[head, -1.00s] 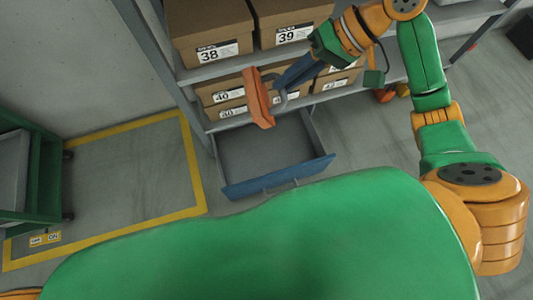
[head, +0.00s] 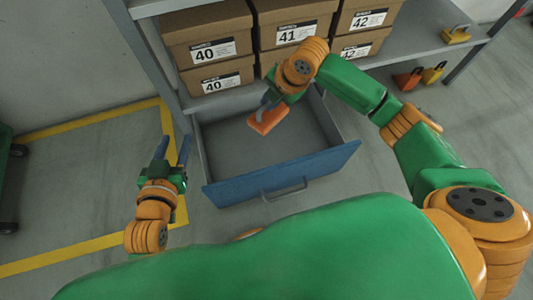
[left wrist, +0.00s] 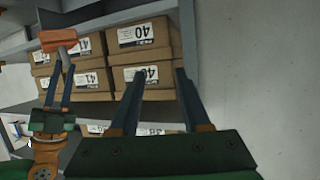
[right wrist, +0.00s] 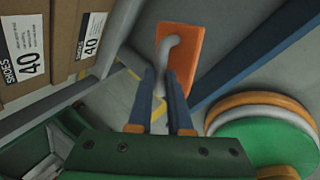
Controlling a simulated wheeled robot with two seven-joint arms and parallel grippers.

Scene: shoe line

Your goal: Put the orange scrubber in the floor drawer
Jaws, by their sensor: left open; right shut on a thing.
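The orange scrubber (head: 268,121) hangs over the open floor drawer (head: 275,172), which has a blue front and a grey inside that looks empty. My right gripper (head: 267,103) is shut on the scrubber's grey handle. In the right wrist view the orange pad (right wrist: 184,58) sits just beyond the fingertips (right wrist: 161,82). The scrubber (left wrist: 58,39) also shows in the left wrist view. My left gripper (head: 175,148) is open and empty, left of the drawer; its spread fingers (left wrist: 158,82) show in its own wrist view. How high the scrubber is above the drawer floor is hard to tell.
A grey shelf (head: 170,8) with several shoe boxes (head: 290,35) stands above and behind the drawer. Padlock-like yellow and orange items (head: 432,75) are at the right. Yellow floor tape (head: 90,118) and a green cart (head: 6,170) are at the left.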

